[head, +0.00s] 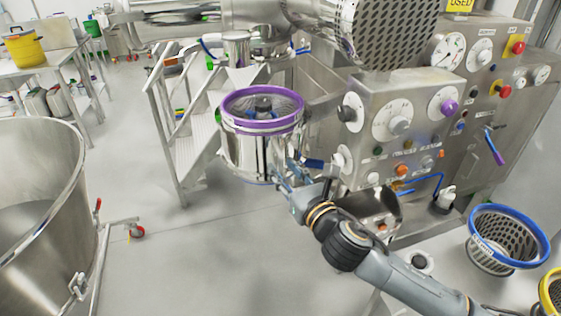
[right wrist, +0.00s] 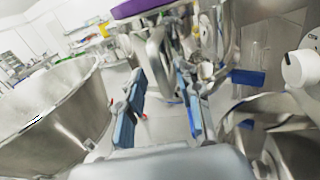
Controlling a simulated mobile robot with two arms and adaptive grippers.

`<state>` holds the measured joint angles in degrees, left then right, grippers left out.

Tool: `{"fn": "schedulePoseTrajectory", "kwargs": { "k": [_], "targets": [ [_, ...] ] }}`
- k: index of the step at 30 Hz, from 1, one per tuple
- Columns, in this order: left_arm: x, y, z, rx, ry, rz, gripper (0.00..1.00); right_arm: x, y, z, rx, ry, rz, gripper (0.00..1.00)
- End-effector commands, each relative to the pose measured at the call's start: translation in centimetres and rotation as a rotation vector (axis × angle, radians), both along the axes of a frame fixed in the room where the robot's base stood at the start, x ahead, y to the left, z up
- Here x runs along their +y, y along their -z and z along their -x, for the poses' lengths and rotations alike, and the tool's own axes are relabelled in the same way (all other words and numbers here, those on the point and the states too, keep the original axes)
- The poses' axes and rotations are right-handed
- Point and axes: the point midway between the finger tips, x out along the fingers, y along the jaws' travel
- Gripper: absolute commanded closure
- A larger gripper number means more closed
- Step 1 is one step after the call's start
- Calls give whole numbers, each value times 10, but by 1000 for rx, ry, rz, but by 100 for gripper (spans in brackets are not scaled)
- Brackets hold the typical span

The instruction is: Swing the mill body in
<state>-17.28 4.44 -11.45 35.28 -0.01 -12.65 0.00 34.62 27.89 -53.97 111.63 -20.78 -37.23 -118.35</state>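The mill body (head: 262,150) is a shiny steel drum with a purple rim (head: 240,122), standing out to the left of the control panel in the head view. Its purple rim also shows at the top of the right wrist view (right wrist: 142,7). My right gripper (head: 294,180) is at the drum's lower right side, close to it. In the right wrist view its two blue-padded fingers (right wrist: 160,105) are apart, with floor visible between them. A curved steel bar (right wrist: 157,58) lies just beyond the fingertips. Contact cannot be told. My left gripper is not in view.
The control panel (head: 385,122), with dials and buttons, stands right of the drum. Steel steps (head: 190,140) stand behind it. A large steel bowl (head: 40,190) is at left. A blue-rimmed basket (head: 507,240) is at lower right. The floor between bowl and drum is clear.

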Motion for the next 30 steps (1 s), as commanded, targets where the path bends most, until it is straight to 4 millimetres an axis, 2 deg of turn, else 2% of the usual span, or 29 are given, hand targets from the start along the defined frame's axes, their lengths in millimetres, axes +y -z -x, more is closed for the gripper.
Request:
{"fn": "schedulePoseTrajectory", "kwargs": {
  "k": [6, 16, 17, 21, 30],
  "targets": [
    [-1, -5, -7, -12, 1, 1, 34, 9, 0, -17, 0, 0, 0, 66],
    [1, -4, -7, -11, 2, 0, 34, 10, 0, -19, 0, 1, 0, 66],
    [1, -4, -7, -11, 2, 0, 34, 10, 0, -19, 0, 1, 0, 70],
    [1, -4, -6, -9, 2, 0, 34, 9, 0, -19, 0, 1, 0, 98],
    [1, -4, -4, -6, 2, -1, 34, 9, 1, -19, 1, 1, 0, 100]
  ]
}}
